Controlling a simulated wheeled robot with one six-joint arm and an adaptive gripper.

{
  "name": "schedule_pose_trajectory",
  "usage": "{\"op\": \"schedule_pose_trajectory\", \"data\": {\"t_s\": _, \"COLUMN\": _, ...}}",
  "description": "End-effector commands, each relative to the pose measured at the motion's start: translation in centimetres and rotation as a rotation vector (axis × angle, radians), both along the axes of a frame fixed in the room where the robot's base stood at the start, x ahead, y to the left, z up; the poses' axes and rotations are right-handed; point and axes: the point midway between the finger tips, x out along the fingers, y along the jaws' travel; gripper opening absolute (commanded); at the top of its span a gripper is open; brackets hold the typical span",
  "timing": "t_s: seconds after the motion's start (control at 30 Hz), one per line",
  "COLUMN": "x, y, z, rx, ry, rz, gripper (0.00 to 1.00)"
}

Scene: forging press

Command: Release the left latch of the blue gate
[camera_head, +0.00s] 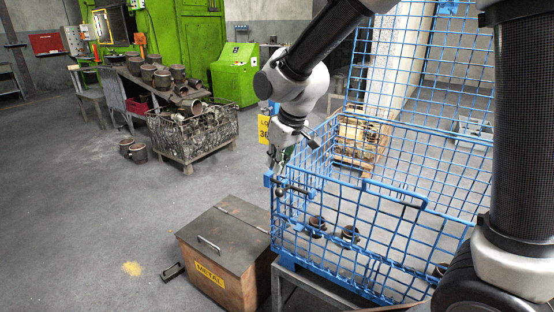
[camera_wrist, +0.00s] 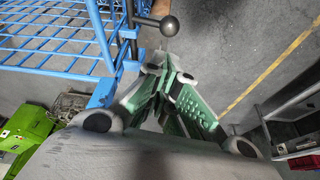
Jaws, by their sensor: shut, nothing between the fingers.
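The blue gate (camera_head: 375,225) is the mesh front of a blue wire cage, with a bar handle along its top. The left latch (camera_head: 280,191) is at the gate's top left corner. In the wrist view the latch shows as a dark rod with a round grey knob (camera_wrist: 169,26) beside a blue post. My gripper (camera_head: 274,167) is just above the latch in the head view. In the wrist view its green-padded fingers (camera_wrist: 158,62) are together and empty, close to the knob but apart from it. The gate's right end is hidden behind my arm.
A wooden METAL box (camera_head: 224,248) stands left of the cage. Several dark cups (camera_head: 350,234) are inside the cage. A raised blue mesh panel (camera_head: 425,75) stands behind. A wire basket of scrap (camera_head: 192,132) stands further back. The grey floor at left is open.

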Motion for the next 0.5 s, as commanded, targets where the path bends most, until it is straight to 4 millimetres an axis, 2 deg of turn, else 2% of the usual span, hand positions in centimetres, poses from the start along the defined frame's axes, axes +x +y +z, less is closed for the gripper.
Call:
{"op": "schedule_pose_trajectory", "data": {"t_s": 0.03, "x": 0.2, "y": 0.2, "z": -1.1, "rx": -0.003, "ry": 0.004, "rz": 0.000, "gripper": 0.00}}
{"op": "schedule_pose_trajectory", "data": {"t_s": 0.2, "x": 0.9, "y": 0.8, "z": -3.7, "rx": -0.003, "ry": 0.003, "rz": 0.000, "gripper": 0.00}}
{"op": "schedule_pose_trajectory", "data": {"t_s": 0.33, "x": 1.4, "y": 1.2, "z": -5.1, "rx": -0.001, "ry": 0.002, "rz": 0.000, "gripper": 0.00}}
{"op": "schedule_pose_trajectory", "data": {"t_s": 0.5, "x": 1.6, "y": 1.4, "z": -5.8, "rx": -0.001, "ry": 0.001, "rz": 0.000, "gripper": 0.00}}
